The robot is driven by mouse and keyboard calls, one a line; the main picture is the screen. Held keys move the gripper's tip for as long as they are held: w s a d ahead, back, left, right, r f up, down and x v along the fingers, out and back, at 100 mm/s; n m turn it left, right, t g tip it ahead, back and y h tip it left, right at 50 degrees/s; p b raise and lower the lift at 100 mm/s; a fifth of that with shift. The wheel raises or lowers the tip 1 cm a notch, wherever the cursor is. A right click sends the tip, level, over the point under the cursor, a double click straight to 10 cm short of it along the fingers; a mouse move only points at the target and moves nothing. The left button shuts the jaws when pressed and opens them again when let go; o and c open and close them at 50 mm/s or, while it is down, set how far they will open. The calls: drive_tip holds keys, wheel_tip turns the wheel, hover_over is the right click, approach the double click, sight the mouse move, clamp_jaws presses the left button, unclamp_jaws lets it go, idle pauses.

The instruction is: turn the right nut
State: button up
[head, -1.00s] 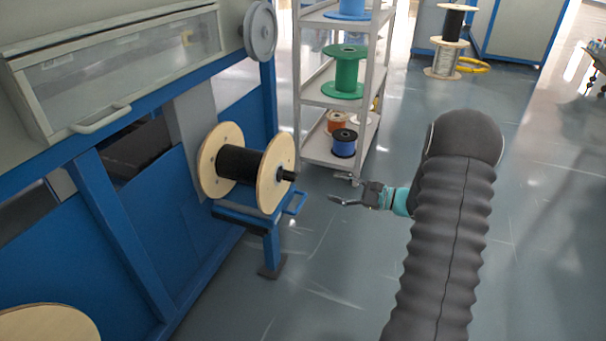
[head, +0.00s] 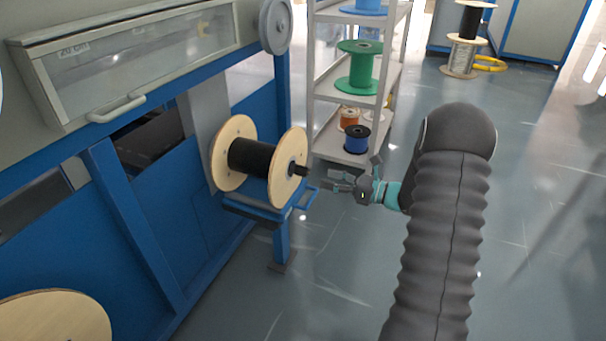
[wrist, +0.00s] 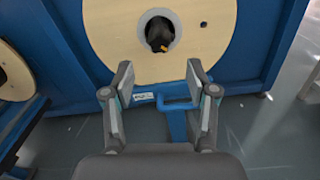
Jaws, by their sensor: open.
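The right nut is a dark piece (head: 301,170) on the shaft end at the right flange of the wooden spool (head: 288,172), which carries black cable (head: 251,158). In the wrist view the dark nut (wrist: 160,32) sits inside the pale hub ring of the flange, with a small orange mark on it. My gripper (head: 328,180) is open and empty, to the right of the spool and apart from it. In the wrist view my gripper (wrist: 160,78) has its two fingers spread, with the nut above and between the fingertips.
A blue handle (wrist: 180,104) on the spool stand shows between my fingers, below the flange. The blue machine frame (head: 150,215) is at the left. A grey shelf (head: 330,100) with green and blue spools stands behind my gripper. The floor in front is clear.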

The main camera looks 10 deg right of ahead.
sight(307, 173)
drive_tip(key=x, duration=0.8)
clamp_jaws()
drive_tip(key=shift+a, duration=0.15)
drive_tip(key=shift+b, duration=0.3)
